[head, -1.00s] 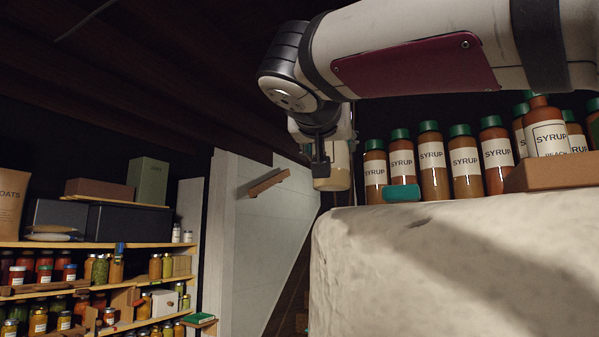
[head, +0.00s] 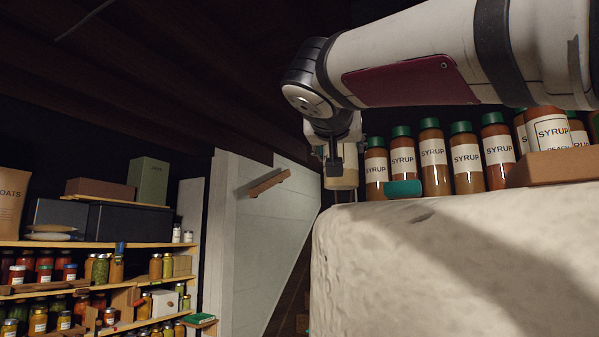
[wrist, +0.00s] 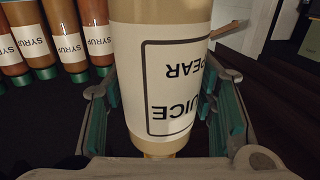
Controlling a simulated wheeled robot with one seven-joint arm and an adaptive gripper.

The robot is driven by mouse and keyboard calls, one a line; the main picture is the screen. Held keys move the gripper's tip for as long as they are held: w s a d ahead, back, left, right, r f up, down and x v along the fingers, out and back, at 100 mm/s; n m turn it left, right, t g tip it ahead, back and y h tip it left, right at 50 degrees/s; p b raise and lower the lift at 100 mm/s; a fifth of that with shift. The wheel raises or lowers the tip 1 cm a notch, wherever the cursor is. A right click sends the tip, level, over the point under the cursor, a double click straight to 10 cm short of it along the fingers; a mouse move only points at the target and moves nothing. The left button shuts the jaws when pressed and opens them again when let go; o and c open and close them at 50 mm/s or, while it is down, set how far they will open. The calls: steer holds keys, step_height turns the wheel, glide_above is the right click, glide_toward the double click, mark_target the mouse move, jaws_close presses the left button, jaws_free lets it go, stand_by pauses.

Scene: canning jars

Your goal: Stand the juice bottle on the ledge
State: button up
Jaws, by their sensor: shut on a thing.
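The juice bottle (head: 341,173) is pale tan with a cream label. It fills the middle of the wrist view (wrist: 160,75), where its label reads "PEAR JUICE" upside down. My gripper (wrist: 160,118) is shut on it, with a teal-padded finger on each side. In the head view, my gripper (head: 335,152) hangs at the arm's end with the bottle below it. The ledge (head: 420,250) is a rough whitish block. The bottle shows near its far left corner, left of the syrup row. I cannot tell whether the bottle's base touches the ledge.
Several green-capped syrup bottles (head: 434,160) stand in a row along the ledge's back. A small teal block (head: 404,188) lies in front of them. A tan block (head: 552,168) sits at the right with a bottle above it. Jar shelves (head: 80,292) stand far left.

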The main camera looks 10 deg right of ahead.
steer(key=shift+w+d+p, duration=0.15)
steer(key=shift+w+d, duration=0.7)
steer(key=shift+w, duration=0.4)
steer(key=shift+w+d+p, duration=0.15)
steer(key=shift+w+d, duration=0.75)
steer(key=shift+w, duration=0.4)
steer(key=shift+w+d+p, duration=0.15)
steer(key=shift+w+d, duration=0.7)
steer(key=shift+w, duration=0.4)
steer(key=shift+w+d+r+p, duration=0.1)
steer(key=shift+w+d+p, duration=0.35)
steer(key=shift+w+d, duration=0.45)
steer(key=shift+w+d+f+p, duration=0.1)
steer(key=shift+w+d+p, duration=0.45)
steer(key=shift+w, duration=0.7)
steer(key=shift+w+d+r+p, duration=0.1)
steer(key=shift+w+d+p, duration=0.3)
steer(key=shift+w+d, duration=0.5)
steer(key=shift+w+a+f+b, duration=0.25)
steer(key=shift+f+b, duration=0.2)
steer(key=shift+b, duration=0.25)
steer(key=shift+f, duration=0.1)
steer(key=o, duration=1.4)
steer(key=shift+o, duration=0.2)
steer(key=shift+f, duration=0.15)
steer(key=v, duration=1.2)
steer(key=shift+s, duration=0.1)
